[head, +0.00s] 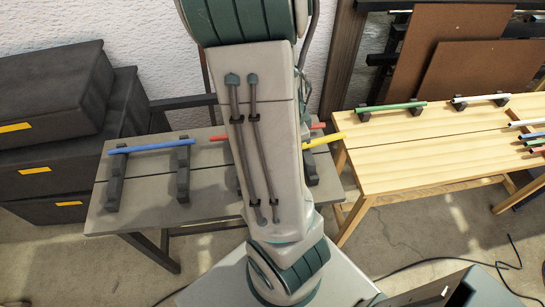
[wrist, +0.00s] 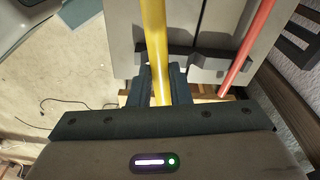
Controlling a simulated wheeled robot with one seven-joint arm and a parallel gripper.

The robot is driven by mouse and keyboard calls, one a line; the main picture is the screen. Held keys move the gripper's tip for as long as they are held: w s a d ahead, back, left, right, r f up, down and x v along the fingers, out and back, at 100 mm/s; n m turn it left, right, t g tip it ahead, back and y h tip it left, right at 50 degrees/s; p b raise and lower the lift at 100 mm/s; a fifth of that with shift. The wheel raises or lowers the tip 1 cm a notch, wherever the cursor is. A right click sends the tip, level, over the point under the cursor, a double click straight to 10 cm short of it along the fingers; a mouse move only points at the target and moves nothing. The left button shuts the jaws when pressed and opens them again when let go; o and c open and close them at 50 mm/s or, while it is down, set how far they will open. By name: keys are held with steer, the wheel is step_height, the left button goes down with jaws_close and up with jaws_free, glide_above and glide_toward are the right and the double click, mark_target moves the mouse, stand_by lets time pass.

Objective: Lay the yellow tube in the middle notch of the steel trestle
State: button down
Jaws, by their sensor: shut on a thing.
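The yellow tube (wrist: 155,32) runs between the two dark fingers of my gripper (wrist: 154,88) in the wrist view, and they are shut on it. In the head view only an end of the yellow tube (head: 324,140) shows, right of my arm, which hides my gripper. A dark notched support (wrist: 220,63), seemingly part of the trestle, lies across the wrist view beyond the fingers. The yellow tube crosses over its left part; I cannot tell whether they touch. A red tube (wrist: 246,48) crosses its right part. Part of a dark support (head: 311,171) shows beside my arm in the head view.
A grey table (head: 145,213) bears a blue tube (head: 150,147) lying across two dark supports (head: 183,172). A wooden bench (head: 400,160) at right holds a green tube (head: 392,107), a white tube (head: 480,98) and several tubes at its right edge. Dark cases (head: 52,150) stand at left.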

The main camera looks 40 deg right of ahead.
steer(key=w+f+m+b, duration=0.2)
steer(key=w+f, duration=0.7)
steer(key=f, duration=0.2)
steer(key=shift+w+a, duration=0.15)
steer(key=shift+a, duration=0.05)
steer(key=shift+f, duration=0.15)
steer(key=shift+f+b, duration=0.15)
steer(key=shift+b, duration=0.15)
steer(key=c, duration=1.3)
jaws_free()
steer(key=shift+c, duration=0.2)
